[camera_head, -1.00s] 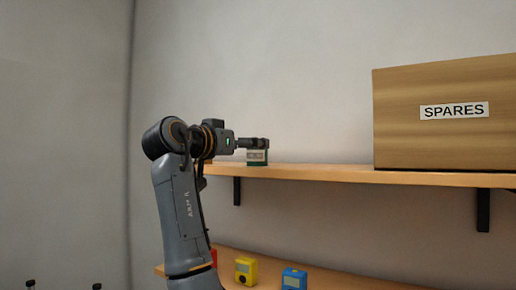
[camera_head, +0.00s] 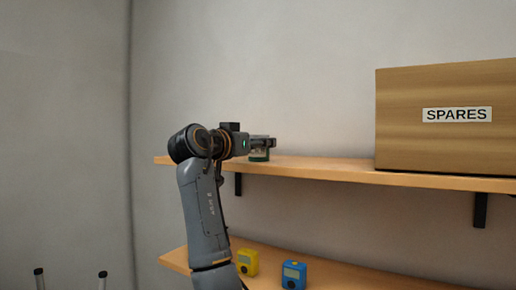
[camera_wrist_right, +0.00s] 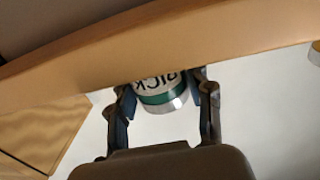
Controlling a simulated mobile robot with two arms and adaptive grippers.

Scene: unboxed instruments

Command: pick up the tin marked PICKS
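The tin marked PICKS (camera_wrist_right: 162,92) is a small round tin with a pale label, green band and silver rim. "PICK" shows upside down in the right wrist view, where the shelf edge borders it above. In the head view the tin (camera_head: 259,156) stands upright on the upper shelf, partly hidden by my right gripper (camera_head: 264,142). In the wrist view the fingers of my right gripper (camera_wrist_right: 164,86) flank the tin, with what look like narrow gaps on both sides. My left gripper is out of view.
A large wooden box marked SPARES (camera_head: 440,150) stands on the upper shelf (camera_head: 330,172), right of the tin, with bare shelf between. On the lower shelf (camera_head: 345,282) are a yellow instrument (camera_head: 247,262) and a blue one (camera_head: 293,274). A wall stands behind the shelves.

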